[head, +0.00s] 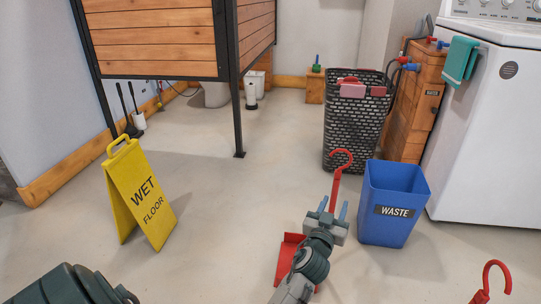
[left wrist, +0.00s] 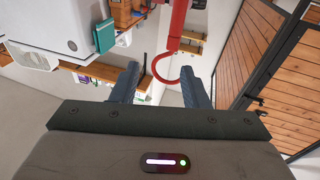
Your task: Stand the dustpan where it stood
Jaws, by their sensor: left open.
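The red dustpan shows in the head view as a hooked handle (head: 338,170) rising beyond my left gripper and a flat red pan (head: 287,256) low beside my arm. My arm and gripper hide the part between them. My left gripper (head: 333,207) is open, its two blue-grey fingers apart. In the left wrist view the red handle (left wrist: 176,28) comes in from the top, and its hook lies in the gap between the fingers (left wrist: 160,85). I cannot tell whether either finger touches it. My right gripper is not in view.
A blue waste bin (head: 393,205) stands close right of the gripper, with a dark basket (head: 352,135) behind. A yellow wet-floor sign (head: 140,195) stands left. A red hooked object (head: 490,283) shows at bottom right. The floor between sign and gripper is clear.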

